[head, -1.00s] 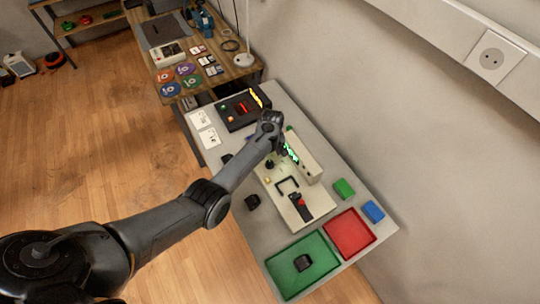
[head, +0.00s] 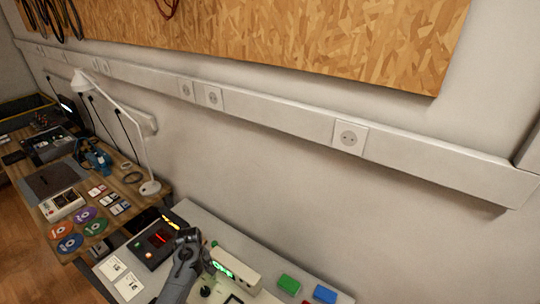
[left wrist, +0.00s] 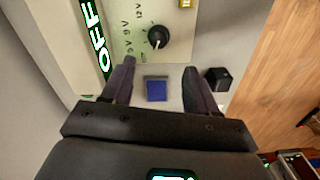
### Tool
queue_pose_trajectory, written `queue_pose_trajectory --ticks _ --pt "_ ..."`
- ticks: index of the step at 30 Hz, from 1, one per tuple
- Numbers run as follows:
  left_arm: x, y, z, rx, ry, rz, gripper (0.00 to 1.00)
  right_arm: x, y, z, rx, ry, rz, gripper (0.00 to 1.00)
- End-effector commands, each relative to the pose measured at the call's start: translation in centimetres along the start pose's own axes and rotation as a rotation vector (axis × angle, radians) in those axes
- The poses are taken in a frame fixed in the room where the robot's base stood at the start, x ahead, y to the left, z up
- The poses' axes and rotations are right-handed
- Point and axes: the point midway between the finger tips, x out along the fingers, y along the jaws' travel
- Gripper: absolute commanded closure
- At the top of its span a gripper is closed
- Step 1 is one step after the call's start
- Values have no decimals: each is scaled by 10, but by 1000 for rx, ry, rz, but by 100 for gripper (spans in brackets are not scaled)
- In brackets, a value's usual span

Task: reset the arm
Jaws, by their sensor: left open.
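My left gripper (head: 188,240) is over the grey bench (head: 225,232), near the beige device with the green lit display (head: 236,272). Its arm comes up from the bottom edge of the head view. In the left wrist view the two fingers of the left gripper (left wrist: 158,66) stand apart with nothing held between them. A small blue block (left wrist: 156,90) shows in the gap between the fingers; I cannot tell its depth below them. The display there reads OFF (left wrist: 95,38), beside a black knob (left wrist: 158,38). My right gripper is not in view.
A black box with a red display (head: 152,246) and white cards (head: 128,287) lie left of the gripper. A green block (head: 288,284) and a blue block (head: 325,294) lie to the right. A lamp (head: 149,187) stands on the wooden desk. A small black block (left wrist: 217,78) lies nearby.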

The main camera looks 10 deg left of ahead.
Motion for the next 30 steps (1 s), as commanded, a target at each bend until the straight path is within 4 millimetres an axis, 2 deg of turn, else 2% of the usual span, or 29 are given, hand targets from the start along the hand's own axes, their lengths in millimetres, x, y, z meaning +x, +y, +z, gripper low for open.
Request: queue_pose_trajectory --ticks 4,7,11,13,18,21,30 --pt "12 -17 14 91 36 2 41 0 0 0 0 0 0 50" --pt "19 -35 34 202 76 9 41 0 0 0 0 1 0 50" --pt "22 -63 74 390 132 23 41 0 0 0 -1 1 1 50" --pt "19 -80 100 501 160 34 41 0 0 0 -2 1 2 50" --pt "-3 -120 170 759 215 72 41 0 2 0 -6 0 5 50" --pt "-21 -139 204 878 239 97 41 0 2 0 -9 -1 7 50" --pt "-78 -184 278 1123 289 168 41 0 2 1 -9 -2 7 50"
